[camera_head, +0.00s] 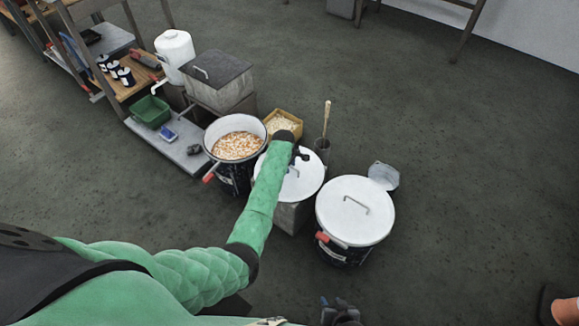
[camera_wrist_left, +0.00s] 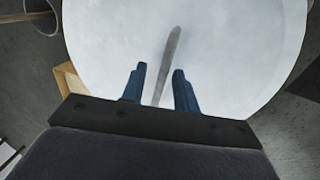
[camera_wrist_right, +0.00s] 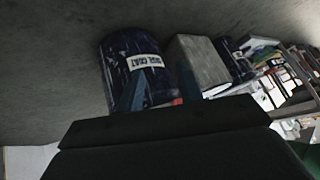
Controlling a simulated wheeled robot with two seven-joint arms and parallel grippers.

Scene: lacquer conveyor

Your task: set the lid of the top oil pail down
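A round white lid (camera_head: 306,181) lies over a grey block (camera_head: 289,216) between two dark pails; whether it touches the block is hard to tell. My left gripper (camera_head: 296,159) is over the lid. In the left wrist view its fingers (camera_wrist_left: 159,72) stand apart on either side of the lid's bar handle (camera_wrist_left: 172,50), with gaps beside it. The left pail (camera_head: 233,178) is uncovered and shows orange and white contents. The right pail (camera_head: 343,252) has a white lid (camera_head: 355,209) on it. My right gripper (camera_head: 340,312) is low at the front, open and empty.
A small yellow box (camera_head: 284,122) and a cup with a wooden-handled tool (camera_head: 323,146) stand behind the lid. A grey flat piece (camera_head: 384,175) is behind the right pail. A low shelf with a green basket (camera_head: 151,111) is at left.

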